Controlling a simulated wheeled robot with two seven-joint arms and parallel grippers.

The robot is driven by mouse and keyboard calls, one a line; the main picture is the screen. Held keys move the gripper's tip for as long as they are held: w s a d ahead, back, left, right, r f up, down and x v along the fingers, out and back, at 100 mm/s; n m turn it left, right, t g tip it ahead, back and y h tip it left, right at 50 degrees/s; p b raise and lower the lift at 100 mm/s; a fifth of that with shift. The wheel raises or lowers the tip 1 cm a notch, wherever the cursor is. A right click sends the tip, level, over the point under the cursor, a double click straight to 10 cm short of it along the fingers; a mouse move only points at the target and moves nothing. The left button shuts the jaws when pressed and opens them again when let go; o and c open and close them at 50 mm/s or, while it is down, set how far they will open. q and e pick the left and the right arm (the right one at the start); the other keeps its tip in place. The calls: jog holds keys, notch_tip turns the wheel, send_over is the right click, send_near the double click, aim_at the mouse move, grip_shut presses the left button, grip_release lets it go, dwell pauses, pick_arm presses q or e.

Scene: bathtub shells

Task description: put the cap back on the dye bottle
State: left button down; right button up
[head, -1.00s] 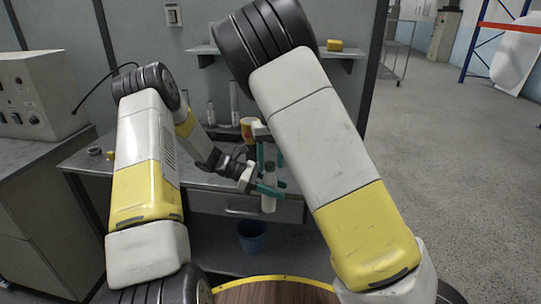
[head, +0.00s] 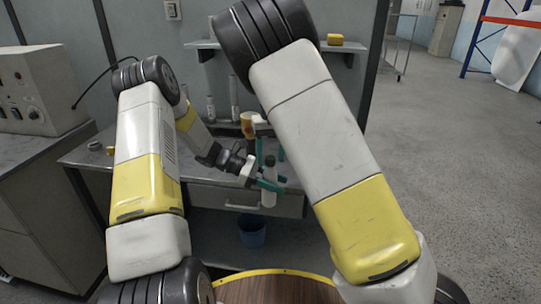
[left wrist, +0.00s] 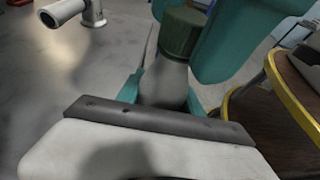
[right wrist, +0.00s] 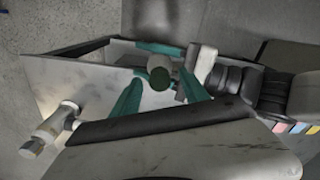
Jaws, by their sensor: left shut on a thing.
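The white dye bottle (head: 269,190) stands upright in my left gripper (head: 268,186), whose teal fingers are shut around its body. The bottle also shows in the left wrist view (left wrist: 165,82). The dark green cap (left wrist: 180,32) sits on the bottle's top; I cannot tell how tightly. It also shows from above in the right wrist view (right wrist: 160,78). My right gripper (right wrist: 160,84) is open, its teal fingers on both sides of the cap with gaps. In the head view my right forearm partly hides this gripper.
The grey workbench (head: 85,158) lies behind and to the left. A blue bucket (head: 251,232) is under the bench. A control box (head: 38,92) stands at the left. Open floor lies to the right.

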jog(key=shift+r, duration=0.1)
notch_tip(320, 180, up, 12)
jog(key=shift+d, duration=0.2)
dwell(0.6)
jog(key=s+d+r+m+t+y, duration=0.1)
jog(key=s+d+r+m+y, duration=0.2)
jog(key=s+d, duration=0.9)
jog(key=s+d+t+h, duration=0.1)
jog(key=s+d+t, duration=0.4)
jog(key=s, duration=0.9)
jog(key=shift+s+d, duration=0.15)
jog(key=shift+d, duration=1.15)
jog(key=shift+r, duration=0.15)
